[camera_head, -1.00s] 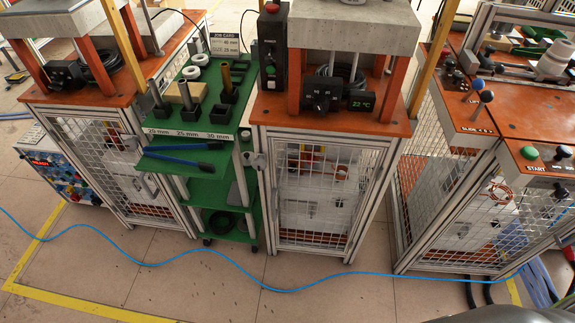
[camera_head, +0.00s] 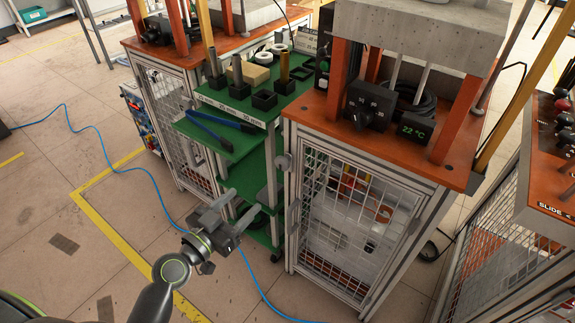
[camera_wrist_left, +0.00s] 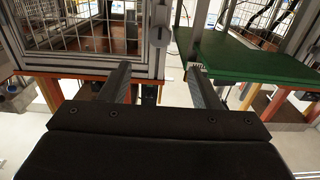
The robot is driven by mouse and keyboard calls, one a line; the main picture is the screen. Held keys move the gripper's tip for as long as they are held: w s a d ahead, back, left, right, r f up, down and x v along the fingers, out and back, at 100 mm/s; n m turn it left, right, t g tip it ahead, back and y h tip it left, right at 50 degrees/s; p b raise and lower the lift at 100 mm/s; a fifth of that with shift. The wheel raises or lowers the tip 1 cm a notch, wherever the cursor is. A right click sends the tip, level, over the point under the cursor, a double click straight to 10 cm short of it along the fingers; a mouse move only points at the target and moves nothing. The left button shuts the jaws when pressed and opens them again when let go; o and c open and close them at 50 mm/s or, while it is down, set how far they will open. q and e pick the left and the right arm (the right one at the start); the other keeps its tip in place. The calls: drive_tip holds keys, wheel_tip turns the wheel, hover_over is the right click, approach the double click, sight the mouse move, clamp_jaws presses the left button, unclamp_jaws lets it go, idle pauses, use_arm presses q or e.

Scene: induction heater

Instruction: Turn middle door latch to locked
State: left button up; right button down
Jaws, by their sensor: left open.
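The middle station's mesh door (camera_head: 350,220) is closed, below an orange worktop. A grey knob (camera_wrist_left: 157,35) on a frame post shows beyond the fingers there. My right gripper is not in view.
A green shelf cart (camera_head: 225,150) with blue-handled tool (camera_head: 220,122) stands left of the middle station. A blue cable crosses the floor. Open floor lies in front.

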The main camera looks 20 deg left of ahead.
sight(280, 166)
use_arm(q)
drive_tip(key=p+x, duration=0.2)
drive_tip(key=x, duration=1.3)
drive_tip(key=shift+w+d+f, duration=0.1)
drive_tip(key=shift+w+d, duration=0.15)
drive_tip(key=shift+w, duration=0.3)
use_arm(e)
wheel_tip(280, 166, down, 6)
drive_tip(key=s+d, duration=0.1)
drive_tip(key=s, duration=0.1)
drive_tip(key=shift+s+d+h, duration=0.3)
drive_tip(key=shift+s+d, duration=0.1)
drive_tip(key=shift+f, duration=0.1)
use_arm(q)
drive_tip(key=c, duration=0.9)
drive_tip(key=shift+c, duration=0.2)
